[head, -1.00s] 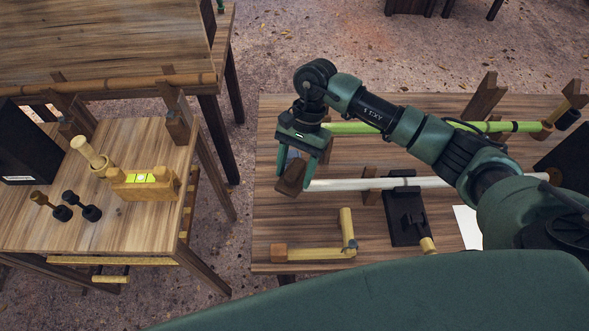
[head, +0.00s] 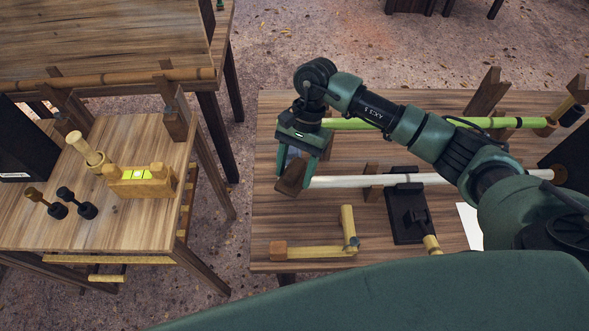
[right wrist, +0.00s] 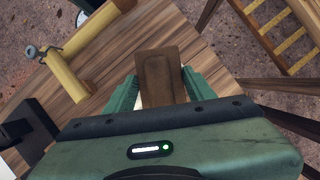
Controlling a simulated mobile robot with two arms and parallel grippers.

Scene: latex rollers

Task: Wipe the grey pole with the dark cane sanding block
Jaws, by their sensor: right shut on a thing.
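The grey pole (head: 430,179), pale and nearly white, lies level above the right table, held by wooden and dark supports. My right gripper (head: 297,168) is shut on the dark brown sanding block (head: 290,178) at the pole's left end. The block is tilted and appears to meet or overlap the pole's end in the head view; I cannot tell whether they touch. In the right wrist view the block (right wrist: 164,76) sits between both fingers, hiding most of what is beneath it. My left gripper is not in view.
A green pole (head: 350,124) lies behind the grey one. An L-shaped yellow wooden piece (head: 348,226) and a dark clamp-like stand (head: 408,222) are in front. A left table (head: 130,225) carries a level and several knobbed tools. A gap separates the tables.

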